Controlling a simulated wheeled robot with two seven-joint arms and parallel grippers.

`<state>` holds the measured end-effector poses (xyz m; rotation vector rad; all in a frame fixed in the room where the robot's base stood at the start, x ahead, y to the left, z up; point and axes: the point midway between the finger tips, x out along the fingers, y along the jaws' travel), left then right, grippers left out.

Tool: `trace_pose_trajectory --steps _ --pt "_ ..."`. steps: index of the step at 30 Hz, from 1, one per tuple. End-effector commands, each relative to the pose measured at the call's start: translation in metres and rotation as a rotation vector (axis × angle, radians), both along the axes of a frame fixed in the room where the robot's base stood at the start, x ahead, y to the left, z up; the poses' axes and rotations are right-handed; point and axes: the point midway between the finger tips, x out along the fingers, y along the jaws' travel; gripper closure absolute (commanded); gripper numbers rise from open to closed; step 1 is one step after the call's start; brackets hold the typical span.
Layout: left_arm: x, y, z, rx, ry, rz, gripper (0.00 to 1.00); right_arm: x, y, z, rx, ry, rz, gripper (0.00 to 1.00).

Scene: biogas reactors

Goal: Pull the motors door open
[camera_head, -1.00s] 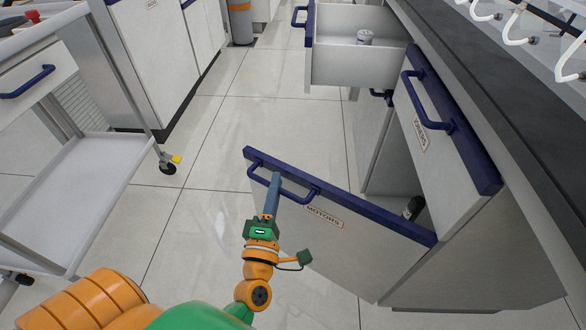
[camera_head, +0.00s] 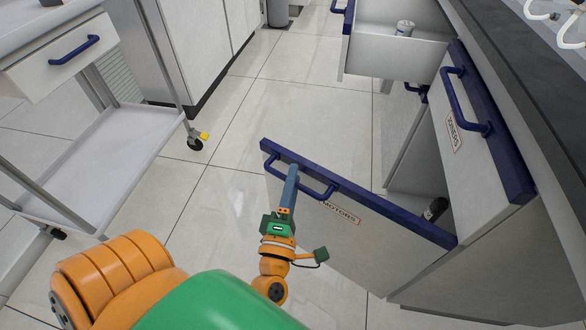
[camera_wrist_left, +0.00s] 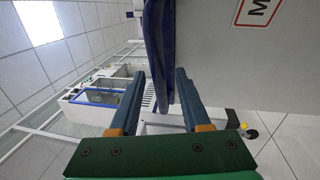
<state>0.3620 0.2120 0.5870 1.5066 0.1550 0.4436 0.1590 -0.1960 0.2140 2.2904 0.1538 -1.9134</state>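The motors door (camera_head: 345,238) stands open, swung out from its lower cabinet on the right in the head view. It has a blue top edge and a "MOTORS" label. Its blue bar handle (camera_head: 315,190) is near the free end. My left gripper (camera_head: 292,171) is at this handle. In the left wrist view, the two fingers (camera_wrist_left: 157,73) are apart, with the blue handle (camera_wrist_left: 158,45) between them. I see a gap beside the left finger, and cannot tell whether the right finger touches. My right gripper is not in view.
Above the door, a drawer front labelled "JOINERS" (camera_head: 485,130) juts out. A dark bottle (camera_head: 435,209) is inside the cabinet. A wheeled cart (camera_head: 110,150) stands left; floor between is clear.

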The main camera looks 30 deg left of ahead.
Motion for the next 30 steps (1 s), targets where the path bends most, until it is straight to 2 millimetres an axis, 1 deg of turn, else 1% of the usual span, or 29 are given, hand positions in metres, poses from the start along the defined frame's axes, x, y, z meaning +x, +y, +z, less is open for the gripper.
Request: trace_pose_trajectory --steps 5,7,12,16,19,24,25,28,30 --pt "-0.001 0.000 0.000 0.000 0.000 0.000 0.53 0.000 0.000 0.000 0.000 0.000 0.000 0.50" --pt "-0.006 -0.003 -0.002 -0.001 0.002 -0.001 0.53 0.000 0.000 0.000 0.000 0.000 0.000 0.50" --pt "-0.040 -0.016 -0.009 -0.001 0.005 -0.002 0.53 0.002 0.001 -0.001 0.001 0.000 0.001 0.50" --pt "-0.059 -0.024 -0.012 0.000 0.003 -0.001 0.53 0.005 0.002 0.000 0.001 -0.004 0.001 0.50" --pt "-0.065 -0.027 -0.013 0.000 0.001 0.000 0.53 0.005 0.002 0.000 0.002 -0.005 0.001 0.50" --pt "-0.065 -0.027 -0.012 0.000 0.000 0.000 0.53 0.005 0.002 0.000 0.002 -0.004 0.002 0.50" --pt "-0.065 -0.027 -0.012 0.000 0.000 0.000 0.56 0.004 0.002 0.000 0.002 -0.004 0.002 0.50" --pt "-0.063 -0.029 -0.015 0.011 0.010 -0.013 0.83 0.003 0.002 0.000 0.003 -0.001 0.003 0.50" --pt "-0.059 -0.036 -0.021 0.042 0.034 -0.047 1.00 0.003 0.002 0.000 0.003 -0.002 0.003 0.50"
